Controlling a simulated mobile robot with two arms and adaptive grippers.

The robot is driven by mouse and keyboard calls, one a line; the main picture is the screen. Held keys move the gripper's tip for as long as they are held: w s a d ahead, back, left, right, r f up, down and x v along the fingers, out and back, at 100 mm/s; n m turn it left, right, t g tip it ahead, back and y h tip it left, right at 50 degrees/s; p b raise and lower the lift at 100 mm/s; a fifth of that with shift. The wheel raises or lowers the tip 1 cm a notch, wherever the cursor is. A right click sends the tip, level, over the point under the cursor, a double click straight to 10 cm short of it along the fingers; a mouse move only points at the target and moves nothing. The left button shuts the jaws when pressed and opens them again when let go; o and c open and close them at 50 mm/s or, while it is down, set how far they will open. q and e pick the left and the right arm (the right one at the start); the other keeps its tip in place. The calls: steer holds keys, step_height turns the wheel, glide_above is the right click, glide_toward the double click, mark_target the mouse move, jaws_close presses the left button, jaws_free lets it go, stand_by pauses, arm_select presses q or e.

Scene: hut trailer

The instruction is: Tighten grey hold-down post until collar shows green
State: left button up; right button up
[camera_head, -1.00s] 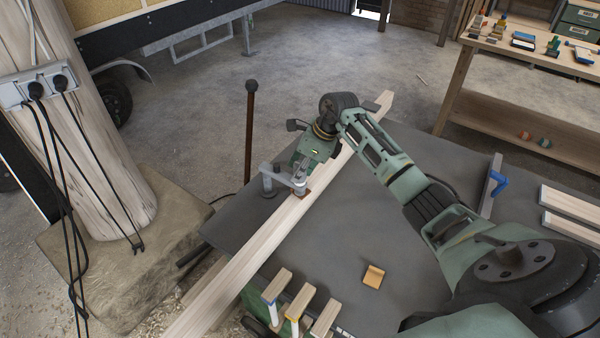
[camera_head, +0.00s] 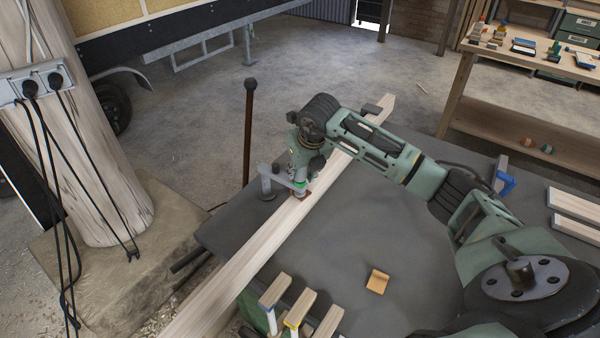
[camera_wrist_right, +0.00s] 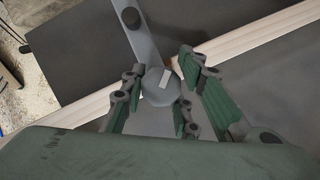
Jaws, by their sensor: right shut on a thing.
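The grey hold-down (camera_head: 267,184) stands on the dark bench top, its arm reaching right over a long pale timber (camera_head: 253,243). It also shows in the right wrist view (camera_wrist_right: 149,42), where its round grey head (camera_wrist_right: 160,88) carries a white mark. My right gripper (camera_head: 301,172) points down from above, shut on this head, with green fingers on both sides of it. A small bright green band, the collar (camera_head: 300,184), shows just under the gripper. The foot under it rests at the timber, partly hidden. My left gripper is not in view.
A small orange block (camera_head: 377,282) lies on the dark bench top (camera_head: 350,235). Several short wooden pieces (camera_head: 300,307) stand at the front edge. A brown upright rod (camera_head: 248,130) rises behind the bench. Loose boards (camera_head: 574,204) lie at the right.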

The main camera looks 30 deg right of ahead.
steer(key=shift+w+m+h+b, duration=0.1)
steer(key=shift+m+h+b, duration=0.25)
steer(key=shift+m, duration=0.45)
steer(key=shift+r, duration=0.15)
steer(key=o, duration=1.1)
steer(key=v, duration=1.1)
steer(key=shift+r, duration=0.4)
steer(key=shift+a, duration=0.15)
